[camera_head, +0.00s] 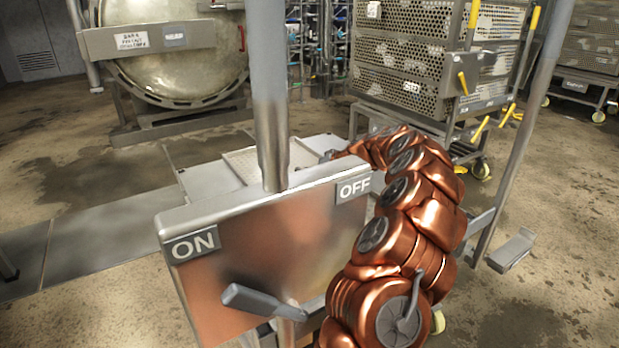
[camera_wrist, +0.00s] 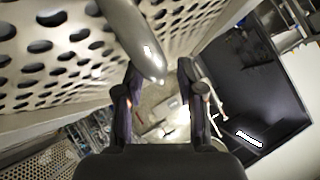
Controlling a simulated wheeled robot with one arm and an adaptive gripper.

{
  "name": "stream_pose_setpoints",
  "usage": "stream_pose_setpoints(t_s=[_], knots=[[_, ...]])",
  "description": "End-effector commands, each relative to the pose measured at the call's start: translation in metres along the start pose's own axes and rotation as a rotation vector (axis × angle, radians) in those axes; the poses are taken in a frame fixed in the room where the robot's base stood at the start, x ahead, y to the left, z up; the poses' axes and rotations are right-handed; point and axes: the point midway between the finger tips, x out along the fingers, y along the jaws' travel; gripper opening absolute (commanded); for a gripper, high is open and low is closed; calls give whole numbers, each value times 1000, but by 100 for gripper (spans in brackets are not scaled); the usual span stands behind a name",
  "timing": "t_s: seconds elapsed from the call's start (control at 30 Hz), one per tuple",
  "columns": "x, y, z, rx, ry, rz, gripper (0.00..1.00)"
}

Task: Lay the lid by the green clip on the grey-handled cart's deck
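I cannot make out a green clip or a lid in either view. A low, light-coloured deck (camera_head: 205,180) shows behind the ON/OFF panel in the head view, with a pale perforated piece (camera_head: 243,165) on it. I cannot tell whether it belongs to the grey-handled cart. My gripper (camera_wrist: 160,74) shows in the wrist view with its two dark fingers apart. A rounded grey bar end (camera_wrist: 143,52) lies around the gap between the fingertips; I cannot tell its depth, and no grip on it shows. My copper arm hides the gripper in the head view.
The ON/OFF panel (camera_head: 270,255) and its grey post (camera_head: 268,90) stand close in front. A yellow-handled cart (camera_head: 405,75) bears perforated baskets. A round retort door (camera_head: 180,65) is at back left. Perforated metal (camera_wrist: 50,50) and a black panel (camera_wrist: 245,95) flank my gripper.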

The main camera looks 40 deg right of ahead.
Motion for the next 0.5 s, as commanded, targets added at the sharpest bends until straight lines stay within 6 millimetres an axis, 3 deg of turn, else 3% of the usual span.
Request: stream_pose_setpoints(t_s=[0.33,0.5], knots=[[-1,1,1,0,-2,1,42],[-18,0,0,-1,1,1,42]])
